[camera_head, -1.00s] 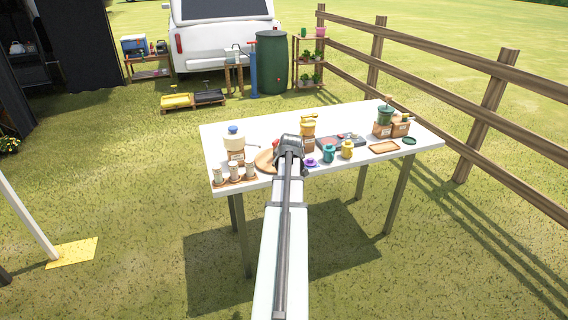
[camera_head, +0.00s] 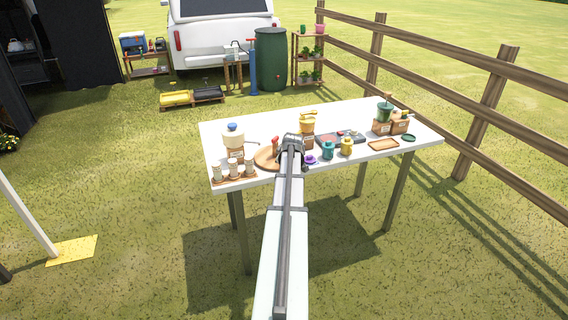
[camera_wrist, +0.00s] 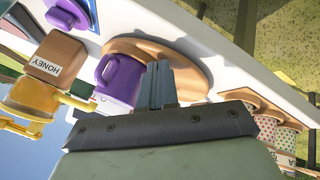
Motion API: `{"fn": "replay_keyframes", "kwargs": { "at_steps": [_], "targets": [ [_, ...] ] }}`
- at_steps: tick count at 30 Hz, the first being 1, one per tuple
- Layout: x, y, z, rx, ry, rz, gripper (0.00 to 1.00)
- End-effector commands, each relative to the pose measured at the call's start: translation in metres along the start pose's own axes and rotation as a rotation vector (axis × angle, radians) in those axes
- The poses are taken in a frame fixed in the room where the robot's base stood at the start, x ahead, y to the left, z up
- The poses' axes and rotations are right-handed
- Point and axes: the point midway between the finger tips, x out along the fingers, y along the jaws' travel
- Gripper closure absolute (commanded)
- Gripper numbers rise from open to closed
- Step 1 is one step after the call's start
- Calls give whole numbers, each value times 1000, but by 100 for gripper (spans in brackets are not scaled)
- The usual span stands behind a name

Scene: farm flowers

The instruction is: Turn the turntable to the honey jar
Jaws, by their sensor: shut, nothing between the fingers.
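The turntable is a round brown wooden disc (camera_head: 264,162) near the table's front edge, partly hidden by my arm. A red upright piece (camera_head: 275,146) shows at it. In the wrist view, the disc (camera_wrist: 196,76) lies beyond my fingers. My gripper (camera_wrist: 160,66) is shut and empty, its fingers overlapping the disc's edge; I cannot tell whether they touch it. A purple jug (camera_wrist: 118,82) is close beside my fingers.
Patterned cups (camera_head: 233,166) stand left at the front, with a cream dispenser (camera_head: 233,138) behind. A teal jar (camera_head: 327,150) and small yellow jar (camera_head: 346,146) stand right. A brown tray (camera_head: 383,144) lies farther right. Grass surrounds the white table (camera_head: 425,140).

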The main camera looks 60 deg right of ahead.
Motion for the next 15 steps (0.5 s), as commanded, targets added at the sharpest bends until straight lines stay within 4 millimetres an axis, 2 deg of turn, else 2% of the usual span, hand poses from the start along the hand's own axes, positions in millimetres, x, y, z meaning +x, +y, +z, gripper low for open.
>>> {"fn": "replay_keyframes", "kwargs": {
  "at_steps": [15],
  "targets": [
    [0, 4, 3, -31, 17, -17, 100]
  ]
}}
